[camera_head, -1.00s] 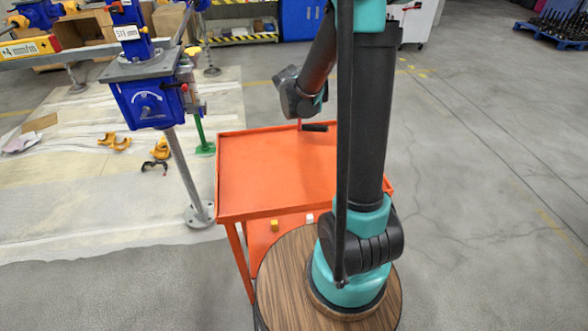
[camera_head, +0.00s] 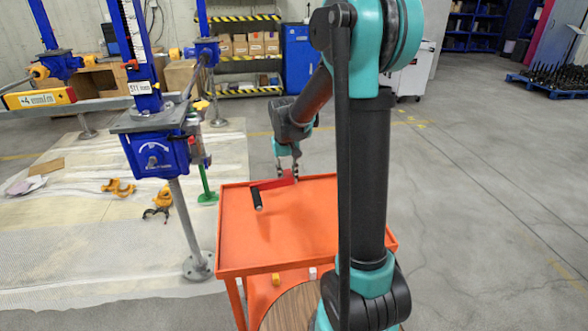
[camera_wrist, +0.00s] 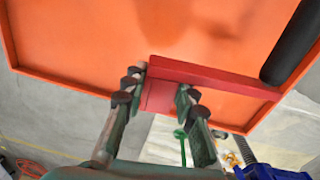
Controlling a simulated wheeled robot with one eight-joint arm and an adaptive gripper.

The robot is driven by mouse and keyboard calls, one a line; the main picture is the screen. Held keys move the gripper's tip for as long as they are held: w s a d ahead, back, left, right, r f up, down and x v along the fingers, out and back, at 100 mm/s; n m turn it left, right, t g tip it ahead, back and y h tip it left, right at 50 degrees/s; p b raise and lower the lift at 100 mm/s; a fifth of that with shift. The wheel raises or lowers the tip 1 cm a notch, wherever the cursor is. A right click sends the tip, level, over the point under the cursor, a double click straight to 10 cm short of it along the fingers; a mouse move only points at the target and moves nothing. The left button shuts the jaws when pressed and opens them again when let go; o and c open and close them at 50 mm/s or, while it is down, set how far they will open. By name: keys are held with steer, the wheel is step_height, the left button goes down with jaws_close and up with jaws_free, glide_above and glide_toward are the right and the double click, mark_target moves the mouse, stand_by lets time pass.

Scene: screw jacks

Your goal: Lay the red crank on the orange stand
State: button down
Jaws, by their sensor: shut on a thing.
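The red crank (camera_head: 275,182) is a flat red bar with a black handle (camera_head: 257,199). My gripper (camera_head: 287,174) is shut on the bar, over the far part of the orange stand (camera_head: 300,225). In the wrist view, the red bar (camera_wrist: 215,78) runs from between my fingertips (camera_wrist: 160,95) to the black handle (camera_wrist: 292,45) at upper right. The orange stand (camera_wrist: 90,40) shows behind it, with its raised rim. I cannot tell whether the crank touches the stand's top. The top holds nothing else that I can see.
A blue screw jack (camera_head: 155,152) on a metal post stands just left of the stand. Yellow clamps (camera_head: 118,188) lie on the sheeted floor further left. Small blocks (camera_head: 275,278) sit on the stand's lower shelf. My arm hides the stand's right part.

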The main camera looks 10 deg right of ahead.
mark_target(287, 202)
steer(key=shift+s+a+r+m+y, duration=0.15)
steer(key=shift+s+a+m+y, duration=0.2)
steer(key=shift+s+m, duration=0.2)
steer(key=shift+f, duration=3.85)
steer(key=shift+f, duration=0.1)
steer(key=shift+s+f, duration=0.3)
steer(key=shift+f, duration=0.05)
steer(key=c, duration=1.6)
jaws_free()
steer(key=shift+o, duration=1.2)
steer(key=shift+w+f, duration=0.2)
steer(key=shift+f, duration=0.05)
steer(key=o, duration=0.3)
